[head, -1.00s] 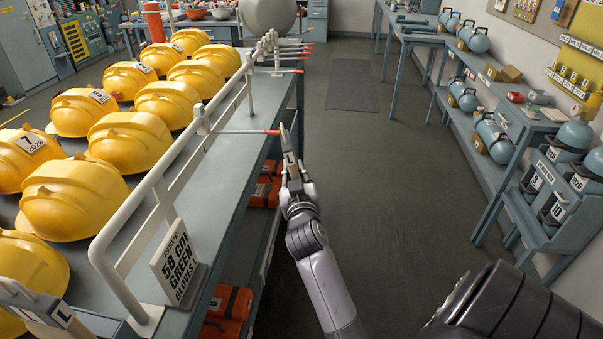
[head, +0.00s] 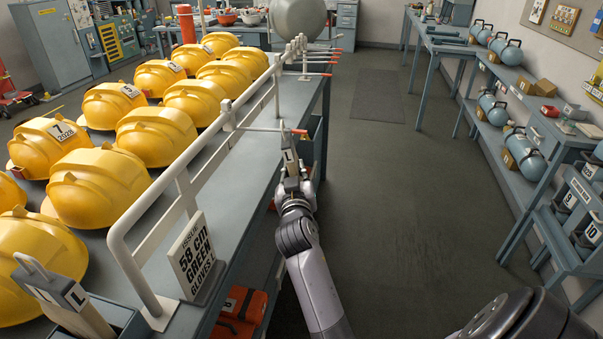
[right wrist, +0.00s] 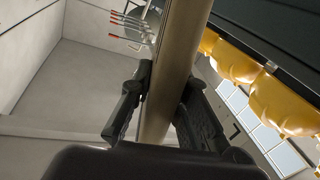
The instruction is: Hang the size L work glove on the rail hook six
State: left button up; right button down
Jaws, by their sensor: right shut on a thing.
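My right gripper (head: 293,190), at the end of the arm in the middle of the head view, is shut on a slim greyish work glove (head: 289,157) marked L. The glove is upright beside the rail. In the right wrist view the glove (right wrist: 172,65) runs up between the two black fingers (right wrist: 165,105). A hook (head: 270,130) with a red tip sticks out from the white rail (head: 182,185) at the glove's top. I cannot tell whether they touch. More red-tipped hooks (head: 318,62) are farther along; their numbers are unreadable. My left gripper is out of view.
Yellow helmets (head: 157,135) fill the bench behind the rail. A sign (head: 193,255) about green gloves stands at the bench edge. A bin (head: 112,318) at lower left holds another item labelled L. Shelves with blue cylinders (head: 525,150) line the right; the aisle floor (head: 400,190) is clear.

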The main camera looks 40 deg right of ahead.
jog(key=shift+w+a+f+b, duration=0.15)
jog(key=shift+w+a+b, duration=0.2)
jog(key=shift+w+a, duration=0.05)
jog(key=shift+w+a+f+b, duration=0.3)
jog(key=shift+w+f+b, duration=0.1)
jog(key=shift+b, duration=0.25)
jog(key=c, duration=1.4)
grip_release()
jog(key=shift+c, duration=0.2)
